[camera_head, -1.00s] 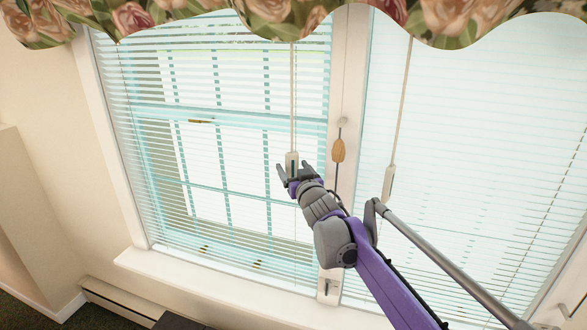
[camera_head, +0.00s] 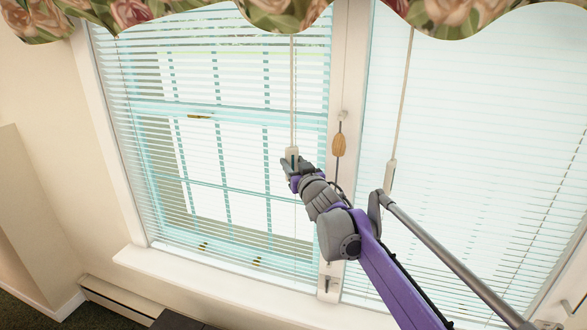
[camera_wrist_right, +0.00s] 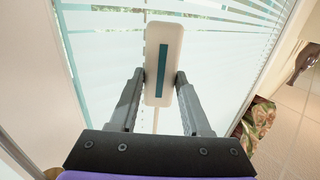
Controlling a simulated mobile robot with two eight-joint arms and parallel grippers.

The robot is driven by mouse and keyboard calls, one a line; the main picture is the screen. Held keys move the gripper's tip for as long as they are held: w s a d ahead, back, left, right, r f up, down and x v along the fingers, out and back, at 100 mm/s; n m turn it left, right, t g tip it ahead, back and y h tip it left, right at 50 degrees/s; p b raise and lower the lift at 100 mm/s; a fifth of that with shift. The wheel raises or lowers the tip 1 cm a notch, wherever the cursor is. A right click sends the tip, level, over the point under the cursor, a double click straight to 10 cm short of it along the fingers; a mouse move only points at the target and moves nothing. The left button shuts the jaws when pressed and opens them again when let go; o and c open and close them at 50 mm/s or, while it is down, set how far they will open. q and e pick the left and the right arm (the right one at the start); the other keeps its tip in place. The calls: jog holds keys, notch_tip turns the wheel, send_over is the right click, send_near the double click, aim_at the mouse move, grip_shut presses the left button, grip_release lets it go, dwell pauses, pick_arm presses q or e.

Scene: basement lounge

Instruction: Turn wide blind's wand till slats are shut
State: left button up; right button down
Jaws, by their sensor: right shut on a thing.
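The left blind (camera_head: 230,120) has its slats open, and the window panes show through the gaps. Its thin pale wand (camera_head: 292,95) hangs near its right side and ends in a white handle (camera_head: 292,153). My right gripper (camera_head: 291,164) is shut on this handle at its lower part. In the right wrist view, the white handle (camera_wrist_right: 164,40) with a teal stripe stands between the two fingers of my right gripper (camera_wrist_right: 160,76). My left gripper is not in view.
A second blind (camera_head: 480,130) hangs to the right, with its own wand handle (camera_head: 391,175). A wooden cord pull (camera_head: 339,145) hangs on the post between them. A floral valance (camera_head: 285,12) runs above. A white sill (camera_head: 200,276) lies below.

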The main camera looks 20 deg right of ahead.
jog(key=shift+d+f+n+y+b, duration=0.25)
jog(key=shift+n+y+b, duration=0.4)
jog(key=shift+b, duration=1.6)
jog(key=shift+r+n+g+y+b, duration=0.1)
jog(key=shift+n+g+y+b, duration=0.3)
jog(key=shift+y+b, duration=0.55)
jog(key=shift+n+y, duration=0.25)
jog(key=shift+y, duration=0.15)
jog(key=shift+w+d+r+n+g+y+p, duration=0.1)
jog(key=shift+r+n+g+y+p, duration=0.05)
jog(key=shift+n+y+p, duration=0.3)
jog(key=shift+d+r+n+g+y+p, duration=0.15)
jog(key=shift+n+y+p, duration=0.1)
jog(key=shift+y, duration=0.3)
jog(key=shift+f+n+g+y+p, duration=0.1)
jog(key=shift+n+g+y+p, duration=1.05)
jog(key=shift+y, duration=0.65)
jog(key=shift+n, duration=0.25)
jog(key=shift+c, duration=1.8)
grip_release()
